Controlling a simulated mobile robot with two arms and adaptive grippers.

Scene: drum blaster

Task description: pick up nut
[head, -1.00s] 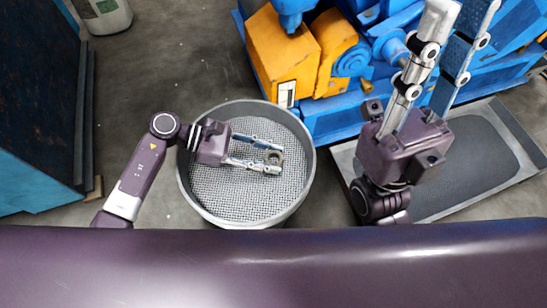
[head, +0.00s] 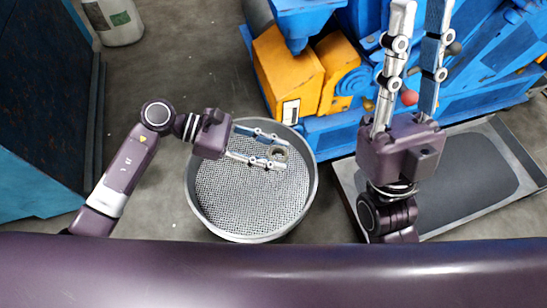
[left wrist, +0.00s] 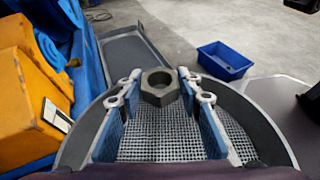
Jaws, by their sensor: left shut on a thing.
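A grey hex nut (head: 279,153) is held between the fingertips of my left gripper (head: 283,154), which is shut on it. In the left wrist view the nut (left wrist: 159,87) sits between the two fingers with its round hole showing. Gripper and nut are over the upper part of a round grey sieve (head: 250,205) with a mesh floor, and seem raised above the mesh. My right gripper (head: 421,20) is open and empty, its fingers apart and pointing to the top of the head view.
A blue and yellow machine (head: 288,75) stands just beyond the sieve. A flat grey tray (head: 470,170) lies at the right, behind my right arm. A blue bin (left wrist: 224,61) stands on open floor in the wrist view. A dark cabinet (head: 40,120) is at the left.

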